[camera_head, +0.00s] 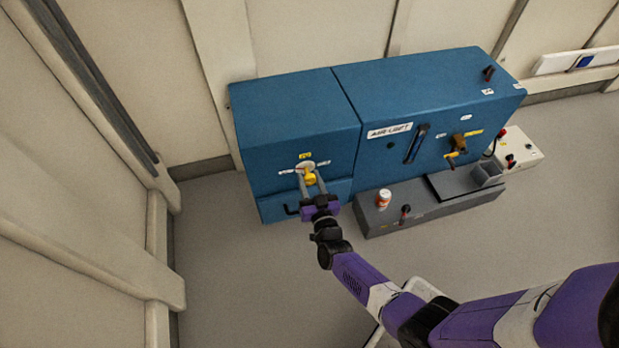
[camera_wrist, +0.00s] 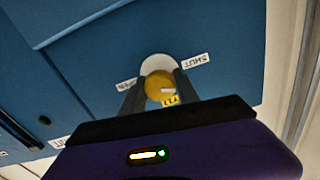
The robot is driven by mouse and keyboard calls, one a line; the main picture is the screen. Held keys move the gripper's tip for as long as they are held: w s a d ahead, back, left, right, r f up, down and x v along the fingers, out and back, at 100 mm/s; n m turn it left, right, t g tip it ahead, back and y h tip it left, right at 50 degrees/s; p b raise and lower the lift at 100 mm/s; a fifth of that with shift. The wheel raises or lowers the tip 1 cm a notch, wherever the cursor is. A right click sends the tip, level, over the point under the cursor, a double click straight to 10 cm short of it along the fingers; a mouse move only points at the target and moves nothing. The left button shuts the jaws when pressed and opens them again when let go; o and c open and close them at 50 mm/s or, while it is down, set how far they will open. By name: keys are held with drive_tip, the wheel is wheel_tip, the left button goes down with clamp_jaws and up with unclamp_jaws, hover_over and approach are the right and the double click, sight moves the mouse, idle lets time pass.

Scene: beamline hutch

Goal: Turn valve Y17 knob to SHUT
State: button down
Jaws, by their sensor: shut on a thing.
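The valve Y17 knob (camera_head: 310,179) is yellow and round, on a pale disc on the left blue cabinet's front. It also shows in the wrist view (camera_wrist: 157,82), where the picture is upside down. My gripper (camera_head: 309,174) is shut on this knob, one finger on each side. The yellow Y17 tag (camera_wrist: 170,101) is beside the knob. The SHUT label (camera_wrist: 196,60) is right of the knob in the wrist view, and another label (camera_wrist: 126,84) is left of it, partly covered by a finger. A small pale mark shows on the knob; its exact direction is hard to tell.
The floor at left is clear up to the wall.

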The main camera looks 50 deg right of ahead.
drive_tip(key=shift+f+n+p, duration=0.1)
drive_tip(key=shift+n+p, duration=0.3)
drive_tip(key=shift+n, duration=1.8)
drive_tip(key=c, duration=0.9)
unclamp_jaws()
drive_tip(key=p+v, duration=0.2)
drive_tip(key=v, duration=0.5)
drive_tip(key=shift+s+a, duration=0.25)
drive_tip(key=shift+s, duration=0.1)
